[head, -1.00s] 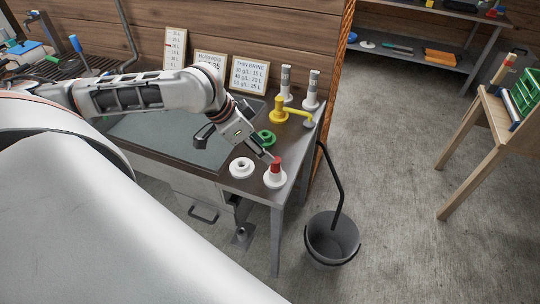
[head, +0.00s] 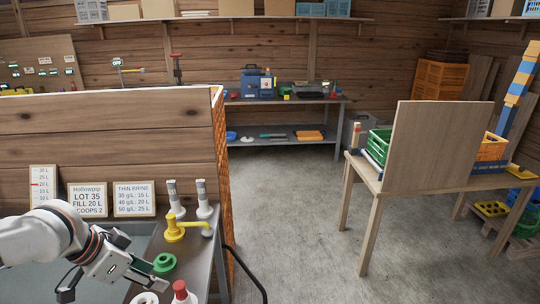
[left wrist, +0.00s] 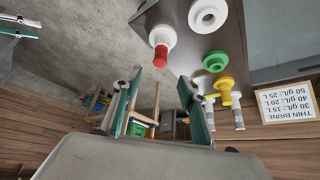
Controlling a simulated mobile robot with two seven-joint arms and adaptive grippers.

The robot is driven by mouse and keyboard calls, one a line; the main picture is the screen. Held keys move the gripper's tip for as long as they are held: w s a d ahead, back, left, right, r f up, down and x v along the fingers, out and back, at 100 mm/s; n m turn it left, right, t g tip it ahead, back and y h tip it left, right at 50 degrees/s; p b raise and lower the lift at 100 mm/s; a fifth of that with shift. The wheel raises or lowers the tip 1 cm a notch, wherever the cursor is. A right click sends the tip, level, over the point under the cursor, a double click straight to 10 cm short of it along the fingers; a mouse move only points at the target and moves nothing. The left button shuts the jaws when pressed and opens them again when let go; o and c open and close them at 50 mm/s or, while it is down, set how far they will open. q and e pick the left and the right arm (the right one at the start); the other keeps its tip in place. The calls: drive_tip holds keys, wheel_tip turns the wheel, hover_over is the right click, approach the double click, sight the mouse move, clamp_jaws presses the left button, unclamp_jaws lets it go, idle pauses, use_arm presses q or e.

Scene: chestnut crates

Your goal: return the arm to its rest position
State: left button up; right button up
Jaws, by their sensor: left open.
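My left gripper (head: 112,288) is low at the left in the head view, over the bench. Its two fingers are spread with nothing between them; they also show in the left wrist view (left wrist: 158,95). The red-topped white piece (head: 181,292) stands on the bench to its right, apart from the fingers; it also shows in the left wrist view (left wrist: 162,42). Two teal-padded bars, probably my right gripper's fingers (left wrist: 20,27), show at the upper left edge of the left wrist view. They are cut off, so their opening is unclear.
A green ring (head: 164,262), a white ring (head: 145,298) and a yellow valve (head: 175,230) stand on the bench near the gripper. Signs (head: 134,199) lean at the back. A wooden table (head: 372,195) with crates stands at right. Open floor (head: 285,220) lies between.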

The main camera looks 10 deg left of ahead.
use_arm(q)
drive_tip(key=d+f+m+t, duration=0.35)
drive_tip(key=d+f, duration=0.45)
drive_tip(key=d, duration=0.3)
drive_tip(key=s+a+f+n+g+y, duration=0.1)
drive_tip(key=s+a+f+y, duration=0.25)
drive_tip(key=s+a, duration=0.25)
drive_tip(key=s+a+f+n+g+y, duration=0.1)
drive_tip(key=s+a+f+n+y, duration=0.2)
drive_tip(key=s+a, duration=0.35)
drive_tip(key=w+d+f+n+t+h, duration=0.1)
drive_tip(key=d+f+t+h, duration=0.3)
drive_tip(key=d+f, duration=1)
drive_tip(key=shift+w+d+f+n+h, duration=0.35)
drive_tip(key=shift+w+d+f+h, duration=0.1)
drive_tip(key=shift+h, duration=0.4)
drive_tip(key=shift+r, duration=0.1)
drive_tip(key=c, duration=0.4)
drive_tip(key=shift+a, duration=0.15)
